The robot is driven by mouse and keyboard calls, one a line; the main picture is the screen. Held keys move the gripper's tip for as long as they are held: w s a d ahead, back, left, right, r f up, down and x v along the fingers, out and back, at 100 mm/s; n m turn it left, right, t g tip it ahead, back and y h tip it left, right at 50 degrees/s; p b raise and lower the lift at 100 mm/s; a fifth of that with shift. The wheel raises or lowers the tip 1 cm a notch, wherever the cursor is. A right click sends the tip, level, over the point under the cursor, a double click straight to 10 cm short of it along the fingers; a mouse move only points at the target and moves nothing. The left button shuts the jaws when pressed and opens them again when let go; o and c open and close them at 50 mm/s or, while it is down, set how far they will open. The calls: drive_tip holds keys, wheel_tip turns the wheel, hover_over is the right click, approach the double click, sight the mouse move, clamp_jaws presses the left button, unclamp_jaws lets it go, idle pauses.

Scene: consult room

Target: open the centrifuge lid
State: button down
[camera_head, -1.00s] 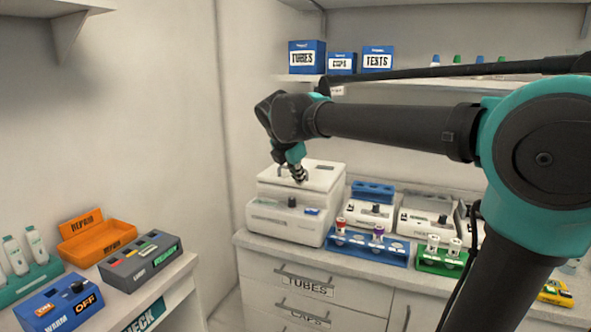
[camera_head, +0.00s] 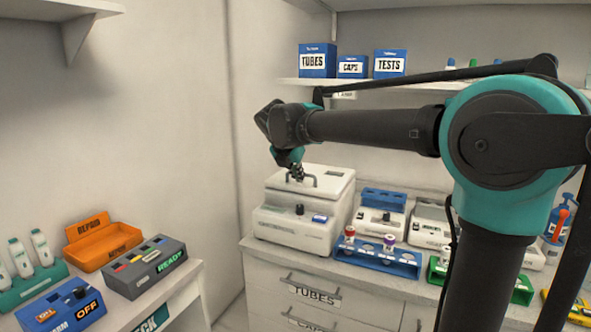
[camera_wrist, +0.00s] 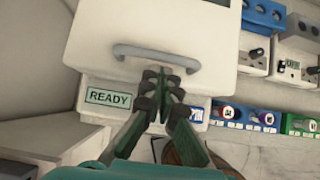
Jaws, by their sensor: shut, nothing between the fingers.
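The centrifuge (camera_head: 283,231) is a white box at the left end of the counter. Its lid (camera_head: 325,181) looks closed, with a grey bar handle on top. In the wrist view the handle (camera_wrist: 155,55) crosses the lid (camera_wrist: 200,25) near its front edge, above a READY label (camera_wrist: 108,97). My gripper (camera_head: 297,176) is over the front part of the lid, close to the handle. In the wrist view my gripper (camera_wrist: 160,72) is shut and empty, its tips near the handle's middle. Whether they touch the handle I cannot tell.
A blue rack (camera_head: 375,259) with capped tubes stands right of the centrifuge, with more white devices (camera_head: 381,221) behind it. A shelf (camera_head: 290,82) with blue boxes hangs above. At left, a side table holds an orange REPAIR tray (camera_head: 88,261) and a grey READY box (camera_head: 146,281).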

drive_tip(key=shift+w+d+f, duration=0.15)
drive_tip(key=shift+w+f, duration=0.1)
drive_tip(key=shift+f, duration=0.1)
drive_tip(key=shift+r, duration=0.1)
